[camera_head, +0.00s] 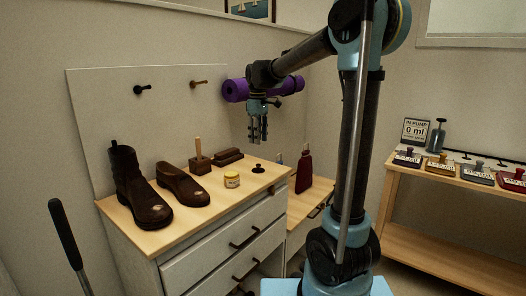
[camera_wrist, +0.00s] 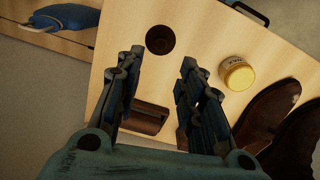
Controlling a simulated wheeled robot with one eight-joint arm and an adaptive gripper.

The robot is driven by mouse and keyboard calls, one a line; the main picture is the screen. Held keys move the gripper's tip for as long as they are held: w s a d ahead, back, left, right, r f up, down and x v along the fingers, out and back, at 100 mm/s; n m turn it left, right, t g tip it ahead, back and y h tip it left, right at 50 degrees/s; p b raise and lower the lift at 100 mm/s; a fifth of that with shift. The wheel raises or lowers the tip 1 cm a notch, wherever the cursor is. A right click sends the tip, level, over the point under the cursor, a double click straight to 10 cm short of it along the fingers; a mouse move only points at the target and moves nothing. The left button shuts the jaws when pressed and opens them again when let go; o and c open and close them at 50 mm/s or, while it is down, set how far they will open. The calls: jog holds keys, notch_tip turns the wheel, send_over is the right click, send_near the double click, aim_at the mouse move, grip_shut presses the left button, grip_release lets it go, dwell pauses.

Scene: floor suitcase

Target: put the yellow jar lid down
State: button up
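A small jar with yellow on it (camera_head: 231,180) stands upright on the wooden top of the white dresser. It also shows in the wrist view (camera_wrist: 238,76), right of my fingers, with a pale wall and a yellow rim; I cannot tell whether that yellow part is a separate lid. My gripper (camera_head: 258,138) hangs fingers-down above the back right of the dresser top, well clear of it. In the wrist view its two fingers (camera_wrist: 162,68) stand apart with nothing seen between them. I see no loose yellow lid.
Brown boots (camera_head: 140,190), a wooden-handled block (camera_head: 199,160) and a brush (camera_head: 228,156) occupy the dresser's left and back. A dark round piece (camera_head: 258,169) lies near its right edge. A dark red bottle (camera_head: 304,172) stands on the lower surface at right. The dresser's front strip is clear.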

jog(key=s+d+f+m+t, duration=0.1)
jog(key=s+d+f+m, duration=0.2)
jog(key=s+d, duration=0.45)
jog(key=s+d+f+m, duration=0.2)
jog(key=s+d+m, duration=0.1)
jog(key=s+d, duration=0.5)
jog(key=s+d+f+m, duration=0.3)
jog(key=s+f, duration=0.4)
jog(key=s, duration=0.1)
jog(key=s+d+f+m+t, duration=0.1)
jog(key=s+d+f+m, duration=0.1)
jog(key=s+f, duration=0.5)
jog(key=shift+s+d+f+m, duration=0.3)
jog(key=shift+s+d+m, duration=0.1)
jog(key=shift+s, duration=0.25)
